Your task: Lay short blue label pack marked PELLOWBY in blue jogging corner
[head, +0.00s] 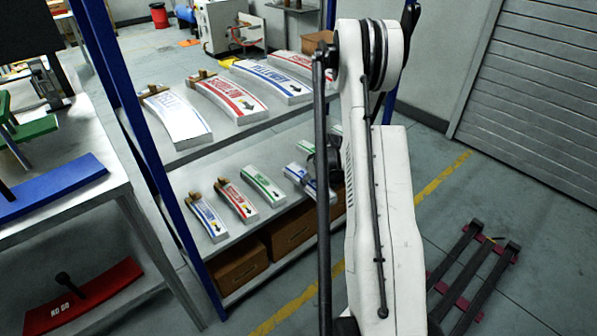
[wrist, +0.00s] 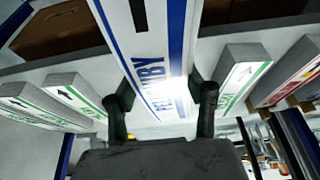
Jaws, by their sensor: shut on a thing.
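A short white label pack with blue edge stripes and blue lettering ending in "WBY" (wrist: 150,45) fills the middle of the wrist view. My gripper (wrist: 162,98) is shut across it, one dark finger on each long side; glare covers part of the lettering. In the head view the pack (head: 296,173) shows at the lower shelf, partly behind my gripper (head: 318,168) and arm. I cannot tell whether it touches the shelf. A long blue tray-like piece (head: 55,186) lies on the bench at the left, possibly the blue jogging corner.
The lower shelf (head: 250,243) holds other short packs, blue (head: 207,219), red (head: 237,201) and green (head: 263,184). Larger packs lie on the upper shelf (head: 190,153) above. A blue rack post (head: 145,135) stands between shelf and bench. A red piece marked NO GO (head: 90,295) lies below the bench.

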